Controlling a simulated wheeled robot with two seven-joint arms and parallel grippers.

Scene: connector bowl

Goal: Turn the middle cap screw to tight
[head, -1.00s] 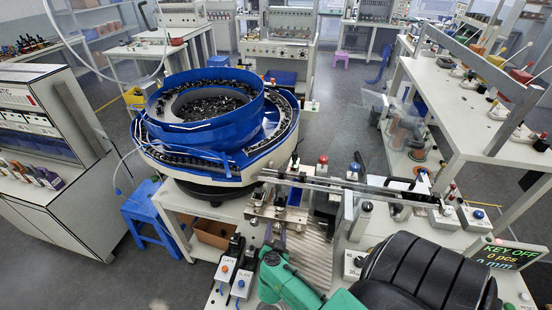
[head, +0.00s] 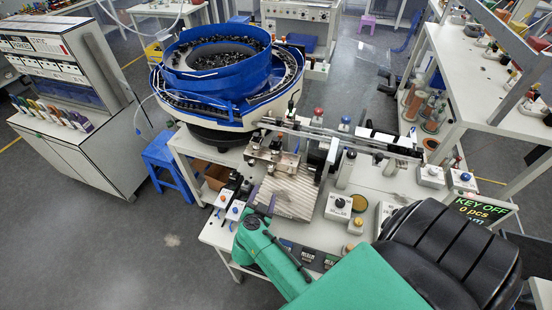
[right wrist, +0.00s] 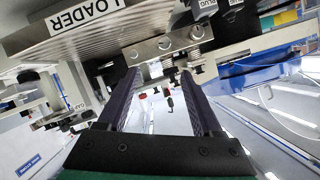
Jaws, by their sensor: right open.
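The middle cap screw (right wrist: 165,43) shows in the right wrist view as a round head in a metal bar (right wrist: 148,50), between two similar screws (right wrist: 131,53) and (right wrist: 196,32). In the head view the metal clamp block (head: 273,156) stands below the blue bowl feeder, its screws too small to tell apart. My right gripper (right wrist: 160,76) is open, its two dark purple fingers reaching toward the bar on either side of the middle screw. Nothing is held between them. Whether a fingertip touches the bar cannot be told. My left gripper is out of view.
The blue bowl feeder (head: 222,78) holds many black parts. A metal rail (head: 340,136) runs right from it. A ribbed plate (head: 288,192) lies in front of the clamp. Control boxes (head: 339,206) stand to the right. A LOADER label (right wrist: 82,13) shows in the wrist view.

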